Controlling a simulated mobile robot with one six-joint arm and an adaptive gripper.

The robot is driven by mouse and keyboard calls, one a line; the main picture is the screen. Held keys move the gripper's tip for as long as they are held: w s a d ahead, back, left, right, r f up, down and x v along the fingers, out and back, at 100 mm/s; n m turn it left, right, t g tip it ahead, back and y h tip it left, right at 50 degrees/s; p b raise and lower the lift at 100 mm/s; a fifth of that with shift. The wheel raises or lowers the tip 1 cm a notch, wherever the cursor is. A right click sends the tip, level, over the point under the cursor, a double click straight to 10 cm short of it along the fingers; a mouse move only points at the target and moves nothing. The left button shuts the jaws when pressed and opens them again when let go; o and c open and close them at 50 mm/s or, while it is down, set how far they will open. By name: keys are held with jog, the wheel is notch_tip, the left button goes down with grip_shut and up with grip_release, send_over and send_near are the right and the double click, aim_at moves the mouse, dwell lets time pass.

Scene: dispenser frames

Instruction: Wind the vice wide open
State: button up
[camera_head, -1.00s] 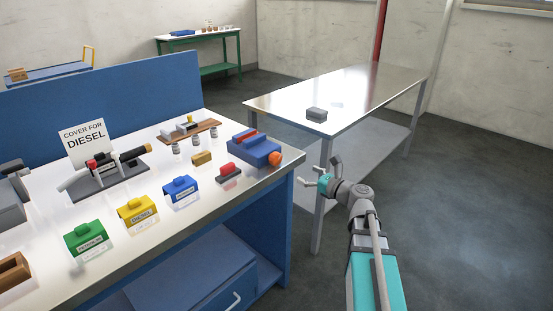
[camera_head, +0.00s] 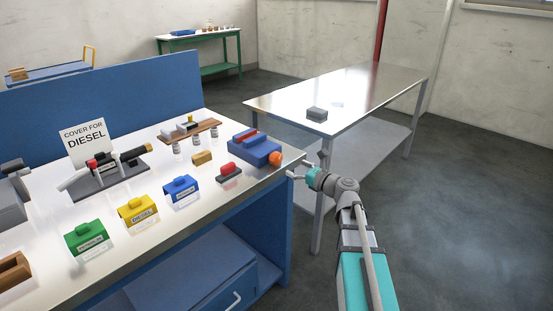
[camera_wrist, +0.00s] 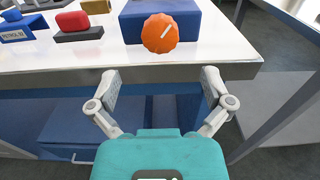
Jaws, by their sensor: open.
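The vice is a blue block (camera_head: 251,149) with a red piece (camera_head: 246,136) on top, at the right end of the white bench. Its orange knob (camera_head: 276,158) faces the bench's right edge. In the wrist view the knob (camera_wrist: 160,33) shows a pale line on its face and sits in front of the blue body (camera_wrist: 190,18). My gripper (camera_head: 298,170) is just off the bench edge, near the knob and pointing at it. In the wrist view its two fingers (camera_wrist: 160,85) are spread and empty, with the knob ahead of them, not between them. The jaw gap is hard to make out.
A red-and-grey block (camera_head: 229,173) and blue, yellow and green labelled covers (camera_head: 138,212) stand along the bench front. The bench edge (camera_wrist: 60,76) lies between my fingers and the knob. A steel table (camera_head: 360,90) with a grey block (camera_head: 317,113) stands to the right.

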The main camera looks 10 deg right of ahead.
aim_at(278, 159)
jog(key=x, duration=0.9)
jog(key=c, duration=1.1)
